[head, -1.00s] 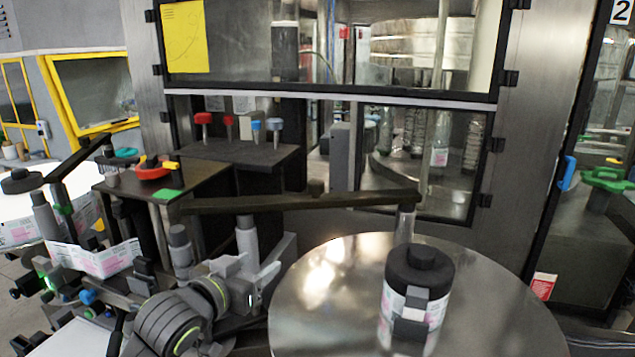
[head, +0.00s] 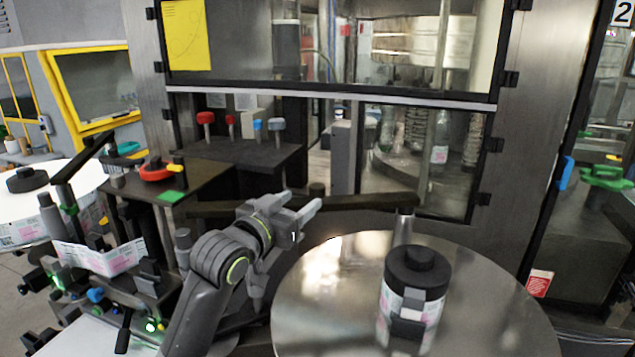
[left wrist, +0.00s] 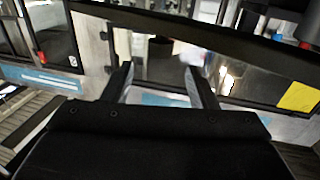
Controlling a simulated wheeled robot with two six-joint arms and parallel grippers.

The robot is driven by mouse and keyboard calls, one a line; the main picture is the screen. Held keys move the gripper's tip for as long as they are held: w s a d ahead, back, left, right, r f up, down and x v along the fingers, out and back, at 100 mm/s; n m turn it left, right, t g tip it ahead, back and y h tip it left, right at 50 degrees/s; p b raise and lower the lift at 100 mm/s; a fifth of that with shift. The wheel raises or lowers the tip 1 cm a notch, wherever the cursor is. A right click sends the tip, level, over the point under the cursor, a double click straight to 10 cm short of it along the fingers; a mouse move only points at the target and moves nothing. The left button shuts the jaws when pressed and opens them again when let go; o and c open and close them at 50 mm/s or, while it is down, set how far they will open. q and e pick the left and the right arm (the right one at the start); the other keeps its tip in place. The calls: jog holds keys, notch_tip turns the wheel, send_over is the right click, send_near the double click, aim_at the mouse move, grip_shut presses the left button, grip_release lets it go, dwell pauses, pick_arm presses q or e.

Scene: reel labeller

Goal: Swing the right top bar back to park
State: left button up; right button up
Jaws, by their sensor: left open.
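My arm hides part of the bar. In the left wrist view the bar (left wrist: 215,38) crosses the top of the picture, beyond the open fingers (left wrist: 158,70); nothing is between them. I cannot tell whether they touch it.
A label reel with a black top (head: 417,270) stands on the right plate. A left bar (head: 85,158) and a white reel plate (head: 70,178) are at left. A red ring handle (head: 155,172) sits on the dark table. Glazed machine doors stand behind.

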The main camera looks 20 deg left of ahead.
aim_at(313, 191)
pick_arm(q)
jog(key=p+x, duration=0.2)
jog(key=x, duration=0.6)
jog(key=shift+a, duration=0.1)
jog(key=shift+c, duration=0.4)
grip_shut()
